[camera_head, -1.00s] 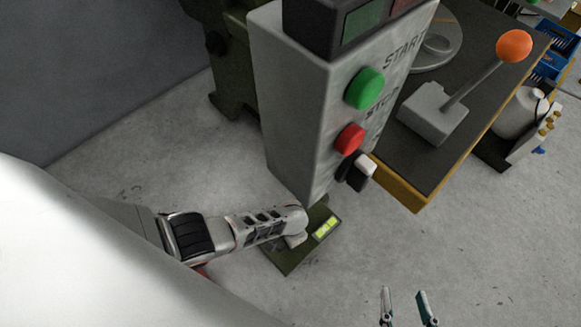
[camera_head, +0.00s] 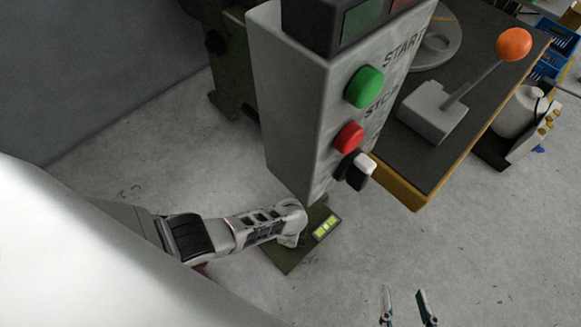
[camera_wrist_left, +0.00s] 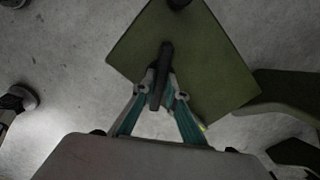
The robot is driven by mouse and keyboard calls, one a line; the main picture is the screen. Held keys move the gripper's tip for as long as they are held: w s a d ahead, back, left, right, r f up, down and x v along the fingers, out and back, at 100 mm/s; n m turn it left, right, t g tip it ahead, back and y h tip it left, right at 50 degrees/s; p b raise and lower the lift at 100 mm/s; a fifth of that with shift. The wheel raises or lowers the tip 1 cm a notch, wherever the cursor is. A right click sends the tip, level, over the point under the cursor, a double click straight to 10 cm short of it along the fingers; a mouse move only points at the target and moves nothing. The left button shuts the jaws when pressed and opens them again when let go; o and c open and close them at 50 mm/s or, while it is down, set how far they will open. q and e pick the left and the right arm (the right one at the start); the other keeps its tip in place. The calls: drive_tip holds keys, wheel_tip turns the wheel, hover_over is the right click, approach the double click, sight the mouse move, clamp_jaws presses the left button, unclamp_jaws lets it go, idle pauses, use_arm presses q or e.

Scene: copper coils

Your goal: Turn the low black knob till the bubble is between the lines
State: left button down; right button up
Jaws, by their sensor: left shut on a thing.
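The low black knob (camera_wrist_left: 165,65) shows in the left wrist view as a dark upright bar over the green base plate (camera_wrist_left: 215,65). My left gripper (camera_wrist_left: 163,88) is shut on it, one finger on each side. In the head view my left wrist covers the knob and the fingertips. The yellow-green level vial (camera_head: 326,228) lies on the plate just right of my wrist. A pale spot shows near its middle, but the lines are too small to judge exactly. My right gripper (camera_head: 405,300) is open and empty over the floor at the bottom.
The grey control box (camera_head: 290,110) with a green button (camera_head: 364,87), red button (camera_head: 348,137) and black-and-white switch (camera_head: 358,169) stands above the plate. A yellow-edged table (camera_head: 412,196) with an orange-knobbed lever (camera_head: 514,44) is to the right. The floor at lower right is clear.

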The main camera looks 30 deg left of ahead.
use_arm(q)
drive_tip(key=shift+s+f+m, duration=0.1)
drive_tip(key=shift+s+m, duration=0.05)
drive_tip(key=shift+m, duration=0.35)
drive_tip(key=c, duration=2)
unclamp_jaws()
drive_tip(key=shift+c, duration=0.2)
use_arm(e)
drive_tip(key=shift+f, duration=0.15)
